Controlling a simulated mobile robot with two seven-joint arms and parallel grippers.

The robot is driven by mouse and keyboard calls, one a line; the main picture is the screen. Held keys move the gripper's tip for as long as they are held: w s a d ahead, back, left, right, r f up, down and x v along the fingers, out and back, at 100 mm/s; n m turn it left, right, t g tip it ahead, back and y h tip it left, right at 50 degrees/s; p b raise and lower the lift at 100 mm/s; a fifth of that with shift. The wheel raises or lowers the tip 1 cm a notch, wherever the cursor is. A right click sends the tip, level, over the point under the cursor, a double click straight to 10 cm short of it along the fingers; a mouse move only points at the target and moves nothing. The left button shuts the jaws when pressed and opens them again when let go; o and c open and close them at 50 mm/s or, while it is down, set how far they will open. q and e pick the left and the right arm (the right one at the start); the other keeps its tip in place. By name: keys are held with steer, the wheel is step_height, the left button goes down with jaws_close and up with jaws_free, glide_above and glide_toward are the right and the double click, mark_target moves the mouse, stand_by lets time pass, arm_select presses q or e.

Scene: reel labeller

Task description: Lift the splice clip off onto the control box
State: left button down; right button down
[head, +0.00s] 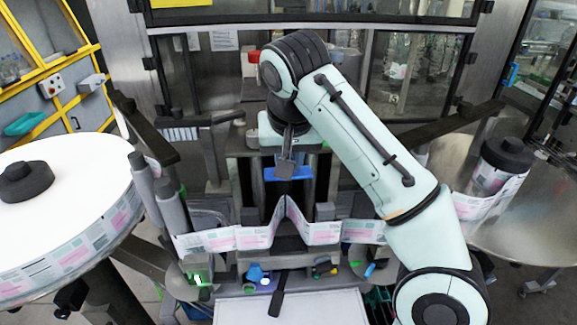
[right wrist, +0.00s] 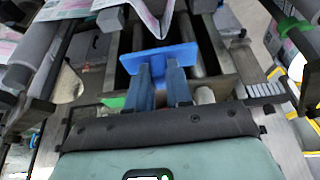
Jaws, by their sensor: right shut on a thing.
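The splice clip (head: 290,173) is blue, with a flat plate that shows in the right wrist view (right wrist: 158,57). My right gripper (head: 287,160) is shut on it; the fingers also show in the right wrist view (right wrist: 172,84). The clip is held behind the peaked label web (head: 258,235), apart from it, over the middle of the machine. I cannot tell for sure which part is the control box; a grey block (head: 325,211) stands behind the web, and a lit green unit (head: 197,272) is at the front left. My left gripper is out of view.
A large white reel (head: 75,190) is at the left and a smaller roll (head: 497,165) at the right. Dark rollers (head: 172,207) stand left of the web. A white surface (head: 330,308) at the front is mostly clear. Cabinets line the back.

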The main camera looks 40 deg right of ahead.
steer(key=shift+r, duration=1.75)
